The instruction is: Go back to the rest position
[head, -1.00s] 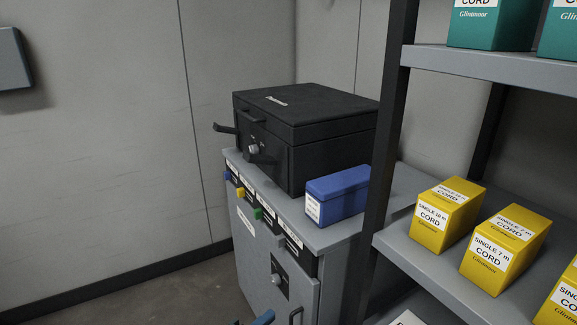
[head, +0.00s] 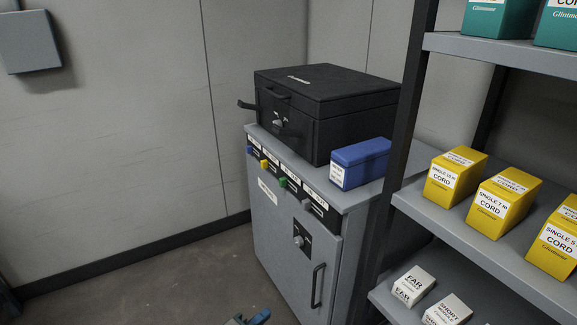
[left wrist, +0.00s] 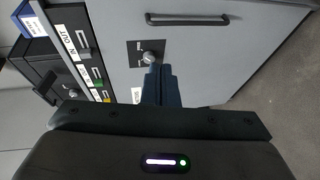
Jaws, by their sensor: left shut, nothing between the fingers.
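My left gripper (head: 250,319) shows only as a small blue tip at the bottom edge of the head view, in front of the grey cabinet (head: 276,225). In the left wrist view, the left gripper (left wrist: 159,72) has its dark blue fingers together with nothing between them. They appear in front of the cabinet door (left wrist: 205,60), near its round knob (left wrist: 149,57). I cannot tell the exact gap to the door. My right gripper is in neither view.
A black case (head: 325,105) and a blue box (head: 361,163) sit on the cabinet. A shelf rack (head: 425,215) on the right holds yellow cord boxes (head: 503,203), with white boxes (head: 413,285) below. Grey floor (head: 150,280) is open left of the cabinet.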

